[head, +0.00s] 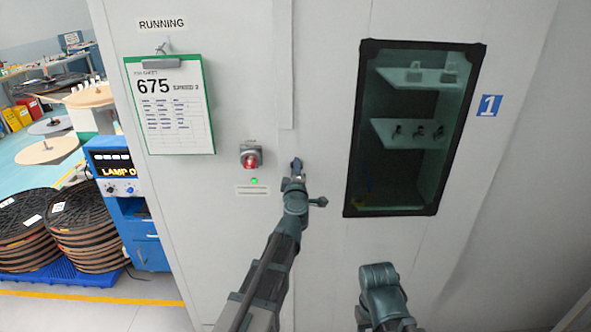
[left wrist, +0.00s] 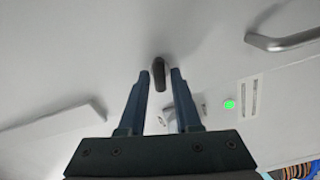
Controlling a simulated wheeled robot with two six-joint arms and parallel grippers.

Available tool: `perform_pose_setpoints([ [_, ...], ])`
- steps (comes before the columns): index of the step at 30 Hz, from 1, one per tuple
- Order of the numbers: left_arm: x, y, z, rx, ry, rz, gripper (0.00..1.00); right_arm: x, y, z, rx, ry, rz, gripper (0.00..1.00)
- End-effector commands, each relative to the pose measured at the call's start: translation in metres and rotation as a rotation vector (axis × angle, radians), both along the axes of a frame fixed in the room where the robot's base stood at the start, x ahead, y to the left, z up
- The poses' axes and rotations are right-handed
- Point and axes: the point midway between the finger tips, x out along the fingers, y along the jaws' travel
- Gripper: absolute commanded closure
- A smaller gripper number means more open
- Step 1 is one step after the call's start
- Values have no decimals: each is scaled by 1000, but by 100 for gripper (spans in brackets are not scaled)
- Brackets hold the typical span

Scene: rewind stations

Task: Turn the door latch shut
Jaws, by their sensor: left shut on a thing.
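The door latch shows in the left wrist view as a small dark oblong knob (left wrist: 159,75) on the pale cabinet face, between my left fingertips. My left gripper (head: 297,167) reaches up to the cabinet front, between the red switch and the window, and is shut on the latch. Its two fingers also show in the left wrist view (left wrist: 160,76), one on each side of the knob. In the head view the gripper mostly hides the latch, and its angle is hard to tell there. My right gripper is not in view; part of my right arm shows at the bottom.
A red switch (head: 250,157) and a lit green lamp (head: 254,181) sit left of the gripper. A dark-framed window (head: 411,128) is to the right. A grey handle (left wrist: 285,40) sticks out near the latch. A clipboard (head: 169,104) hangs at upper left.

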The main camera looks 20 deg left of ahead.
Motion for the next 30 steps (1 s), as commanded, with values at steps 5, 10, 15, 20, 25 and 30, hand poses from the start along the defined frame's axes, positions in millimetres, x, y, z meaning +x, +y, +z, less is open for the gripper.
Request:
perform_pose_setpoints([
  [5,-1,0,-1,-115,-33,0,100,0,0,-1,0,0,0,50],
  [10,-1,0,-1,-194,-56,0,100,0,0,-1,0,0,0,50],
  [15,-1,0,-1,-242,-70,0,100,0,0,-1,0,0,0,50],
  [20,-1,0,-2,-263,-76,0,100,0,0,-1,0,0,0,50],
  [25,-1,0,-2,-269,-76,0,100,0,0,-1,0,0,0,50],
  [30,-1,0,-2,-269,-77,1,100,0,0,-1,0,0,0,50],
])
